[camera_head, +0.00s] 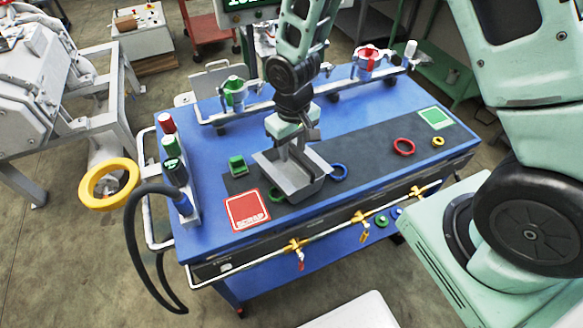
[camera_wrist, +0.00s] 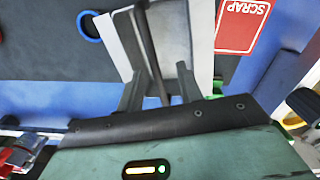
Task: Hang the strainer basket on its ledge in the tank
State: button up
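A grey, open-topped metal box with flared side flanges, which looks like the strainer basket (camera_head: 293,184), is over the dark mat near the front of the blue bench. In the wrist view the basket (camera_wrist: 191,25) lies just beyond my fingers, and a thin dark bar runs between them. My gripper (camera_head: 291,147) points down over the basket. Its two fingers (camera_wrist: 159,82) stand apart in the wrist view. I cannot tell whether they press on the bar, nor whether the basket touches the mat. I cannot make out a separate tank or its ledge.
A red SCRAP pad (camera_head: 247,210) is left of the basket and a green pad (camera_head: 436,118) is far right. A green block (camera_head: 237,166), a blue ring (camera_head: 337,171) and a red ring (camera_head: 404,146) lie around. Brass valves (camera_head: 295,246) line the front edge. The mat's right half is mostly clear.

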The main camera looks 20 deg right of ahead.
aim_at(294, 153)
jog(key=shift+w+d+f+p, duration=0.15)
jog(key=shift+f+p, duration=0.3)
jog(key=shift+f, duration=0.85)
jog(key=shift+s+d+f+p, duration=0.1)
jog(key=shift+f+p, duration=0.3)
jog(key=shift+f, duration=0.9)
grip_shut()
